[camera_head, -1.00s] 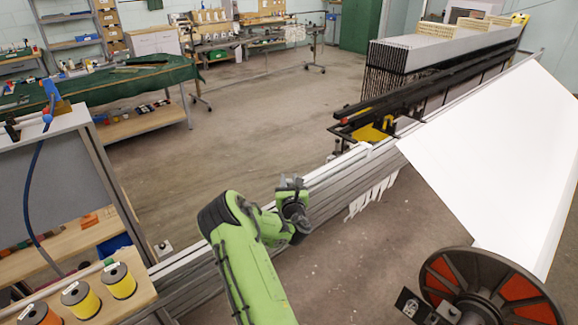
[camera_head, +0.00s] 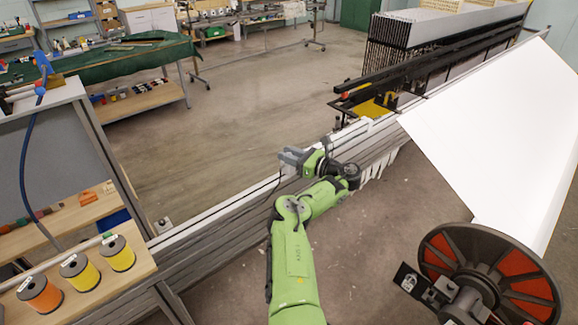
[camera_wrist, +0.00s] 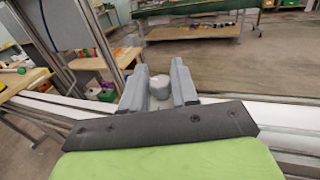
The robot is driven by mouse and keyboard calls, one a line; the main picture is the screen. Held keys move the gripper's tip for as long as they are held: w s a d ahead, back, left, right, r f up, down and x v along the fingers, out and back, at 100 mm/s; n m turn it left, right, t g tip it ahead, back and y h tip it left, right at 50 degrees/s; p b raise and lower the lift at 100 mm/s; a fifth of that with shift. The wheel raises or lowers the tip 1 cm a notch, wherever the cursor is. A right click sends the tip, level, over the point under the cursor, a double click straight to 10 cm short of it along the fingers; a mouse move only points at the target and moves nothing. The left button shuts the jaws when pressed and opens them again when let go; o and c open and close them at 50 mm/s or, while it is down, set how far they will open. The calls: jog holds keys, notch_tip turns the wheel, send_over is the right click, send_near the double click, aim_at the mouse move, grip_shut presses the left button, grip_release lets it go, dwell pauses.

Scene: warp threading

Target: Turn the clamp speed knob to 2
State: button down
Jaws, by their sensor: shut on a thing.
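In the wrist view, a small round grey knob (camera_wrist: 159,84) sits between the two grey fingers of my gripper (camera_wrist: 159,68). The fingers are shut on its sides. I cannot read any number or mark on it, so its setting does not show. In the head view, my gripper (camera_head: 291,157) is at the long grey rail, with its fingers pointing left. The knob cannot be made out there.
The long metal rail (camera_head: 215,222) runs from the lower left to the loom frame (camera_head: 440,55). Thread spools (camera_head: 76,272) stand on a wooden shelf at the lower left. A large reel (camera_head: 480,278) and a white sheet (camera_head: 490,125) are at the right. Open floor (camera_head: 240,110) lies beyond the rail.

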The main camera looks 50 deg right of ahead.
jog(key=shift+f+n+g+y+b, duration=0.15)
jog(key=shift+n+y+b, duration=0.3)
jog(key=shift+y+b, duration=0.4)
jog(key=shift+f+n+g+y+b, duration=0.15)
jog(key=shift+n+y+b, duration=0.35)
jog(key=shift+b, duration=0.55)
jog(key=shift+r+n+y+b, duration=0.2)
jog(key=shift+y+b, duration=0.35)
jog(key=shift+b, duration=0.45)
jog(key=shift+r+n+g+y+b, duration=0.15)
jog(key=shift+n+g+y+b, duration=0.2)
jog(key=shift+b, duration=0.35)
jog(key=c, duration=1)
grip_release()
jog(key=shift+w, duration=0.1)
